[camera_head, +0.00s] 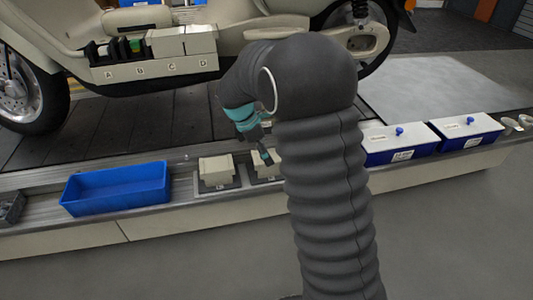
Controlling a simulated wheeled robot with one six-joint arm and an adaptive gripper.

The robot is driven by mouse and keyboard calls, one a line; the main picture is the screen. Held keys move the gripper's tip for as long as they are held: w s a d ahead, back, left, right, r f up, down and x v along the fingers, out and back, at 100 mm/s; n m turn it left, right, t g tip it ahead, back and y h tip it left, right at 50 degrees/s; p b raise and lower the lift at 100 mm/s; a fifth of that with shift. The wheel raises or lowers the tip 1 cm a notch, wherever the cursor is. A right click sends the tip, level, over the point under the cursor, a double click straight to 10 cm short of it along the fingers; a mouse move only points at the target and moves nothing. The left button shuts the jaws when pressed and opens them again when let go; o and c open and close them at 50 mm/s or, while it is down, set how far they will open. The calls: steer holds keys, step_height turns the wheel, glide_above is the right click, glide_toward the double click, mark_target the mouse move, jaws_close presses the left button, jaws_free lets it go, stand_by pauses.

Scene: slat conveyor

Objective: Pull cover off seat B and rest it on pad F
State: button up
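The scooter's side carries a row of seats lettered A to D. Seat B (140,58) stands uncovered, with a green part showing inside. Seat A (104,50) also looks open and dark inside. Pale block-like covers sit on seat C (166,43) and seat D (201,39). On the rail below, one pale cover (215,168) rests on a dark pad (219,189). A second pale cover (262,171) is on the pad to its right, partly hidden by my arm. My gripper (265,157) points down at this second cover; its finger opening and any contact are unclear. The pads' letters are unreadable.
An empty blue tray (117,208) lies on the rail at left. Two blue boxes with white lids (400,157) (466,142) stand at right. The dark slat conveyor (130,125) between rail and scooter is clear. My arm hides the rail's middle.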

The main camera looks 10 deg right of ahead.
steer(key=v, duration=1.1)
steer(key=s+f+m+y, duration=0.2)
steer(key=s+f+m, duration=0.1)
steer(key=s+m, duration=0.5)
steer(key=s+d+r+m+t+y+p, duration=0.1)
steer(key=s+r+m, duration=0.4)
steer(key=s, duration=0.6)
steer(key=s+d+r+m+t+y+p, duration=0.1)
steer(key=s+d+r+m+t+p, duration=0.3)
steer(key=s+r, duration=0.4)
steer(key=s+m+p, duration=0.1)
steer(key=s, duration=0.2)
steer(key=shift+s+t+y, duration=0.25)
steer(key=shift+t+y, duration=0.05)
